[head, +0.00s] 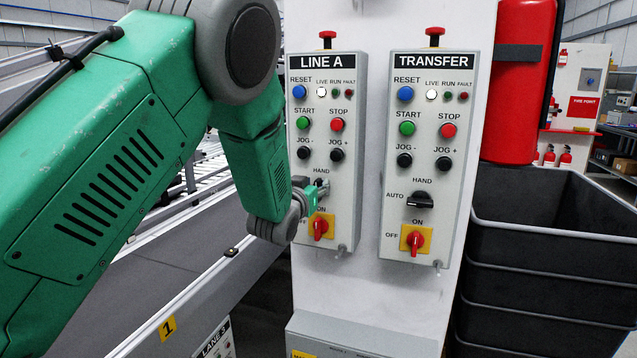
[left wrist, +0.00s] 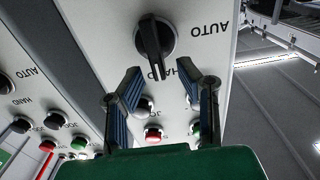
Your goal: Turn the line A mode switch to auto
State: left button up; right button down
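The LINE A panel (head: 327,80) is on the white column in the head view. Its mode switch (left wrist: 153,40) is a black knob with a pale line, seen upside down in the left wrist view. Its handle points toward the HAND label; AUTO is to its right there. In the head view my gripper mostly hides the switch. My left gripper (head: 316,192) is at the switch, fingers apart. In the left wrist view the open fingertips (left wrist: 160,80) straddle the handle's end in the picture; contact cannot be told. My right gripper is not in view.
A red and yellow ON/OFF switch (head: 320,227) is just below my gripper. The similar TRANSFER panel (head: 431,110) is to the right, with its own black mode switch (head: 420,200). Black crates (head: 550,240) stand at right, and a conveyor (head: 190,260) is at left.

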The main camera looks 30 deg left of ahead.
pick_arm(q)
jog(key=shift+x, duration=1.05)
jog(key=shift+w, duration=0.1)
